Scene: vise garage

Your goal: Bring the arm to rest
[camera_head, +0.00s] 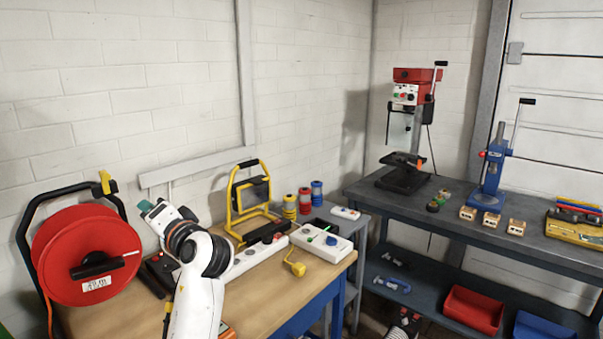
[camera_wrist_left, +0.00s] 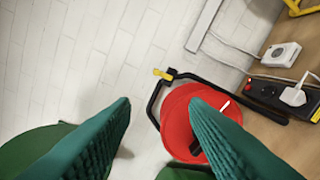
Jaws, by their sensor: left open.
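My left arm (camera_head: 198,290) is white with dark joint rings and rises from the bottom of the head view, over the wooden workbench. Its left gripper (camera_head: 147,207) points up and left, with only a bit of teal showing beside the red cable reel (camera_head: 70,255). In the left wrist view the two green ribbed fingers of the gripper (camera_wrist_left: 160,106) are spread apart with nothing held between them. The red reel also shows there (camera_wrist_left: 176,122), beyond and partly behind the right finger. My right gripper is not in either view.
The wooden bench (camera_head: 330,276) carries a yellow work lamp (camera_head: 236,205), white power strips (camera_head: 322,240) and a yellow plug (camera_head: 294,263). A dark metal bench (camera_head: 560,249) at right holds a drill press (camera_head: 407,130) and a blue press (camera_head: 493,170). The brick wall stands close behind the reel.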

